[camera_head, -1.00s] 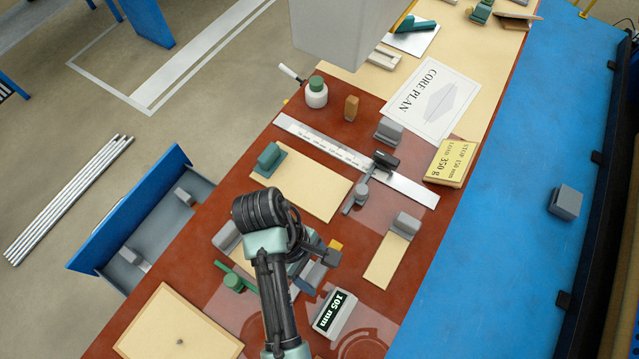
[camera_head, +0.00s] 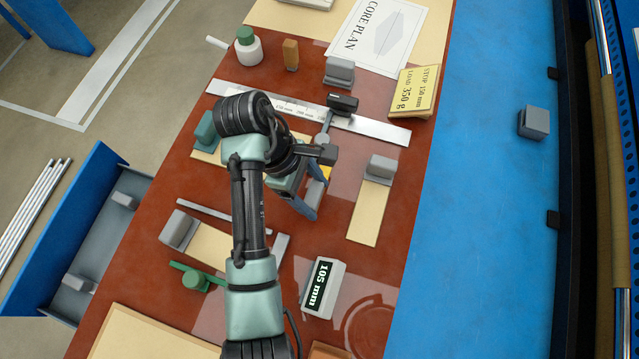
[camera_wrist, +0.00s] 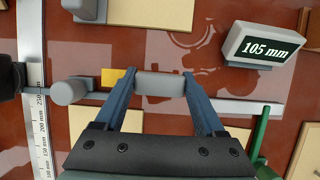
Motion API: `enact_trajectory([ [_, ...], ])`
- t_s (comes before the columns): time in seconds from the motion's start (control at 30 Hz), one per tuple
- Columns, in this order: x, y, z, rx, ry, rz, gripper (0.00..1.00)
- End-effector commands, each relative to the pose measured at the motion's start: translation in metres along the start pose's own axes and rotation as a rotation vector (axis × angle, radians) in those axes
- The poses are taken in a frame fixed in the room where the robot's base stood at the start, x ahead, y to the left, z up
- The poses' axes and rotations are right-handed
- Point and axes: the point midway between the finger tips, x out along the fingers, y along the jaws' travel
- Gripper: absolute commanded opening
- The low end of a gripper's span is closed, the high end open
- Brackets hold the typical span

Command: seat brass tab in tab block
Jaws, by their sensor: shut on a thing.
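My gripper (camera_wrist: 160,80) has its blue fingers shut on a grey rounded block (camera_wrist: 160,86). The brass-yellow tab (camera_wrist: 112,77) sticks out to the left of that block, just past the left finger, and seems joined to it. In the head view the tab (camera_head: 326,171) shows beside my gripper (camera_head: 312,192). A grey knob-like block (camera_wrist: 70,91) stands close left of the tab, on an arm from the black slider (camera_head: 343,103) on the ruler. I cannot tell whether this is the tab block, or whether the tab touches it.
The steel ruler (camera_head: 385,128) crosses the red table (camera_head: 330,230). A display (camera_head: 323,288) reads 105 mm. Grey blocks on pale boards stand at right (camera_head: 380,169) and left (camera_head: 179,229). A green clamp-like piece (camera_head: 197,279) lies near my arm.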

Motion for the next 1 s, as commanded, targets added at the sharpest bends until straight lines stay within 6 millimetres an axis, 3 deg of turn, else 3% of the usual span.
enact_trajectory([
  [0.4, 0.021, 0.033, -0.008, 0.001, -0.001, 0.000, 0.16],
  [0.83, 0.025, 0.034, -0.010, 0.000, -0.001, 0.000, 0.16],
  [0.87, 0.025, 0.034, -0.010, 0.000, -0.001, 0.001, 0.77],
  [1.0, 0.025, 0.034, -0.010, 0.000, 0.000, 0.001, 1.00],
])
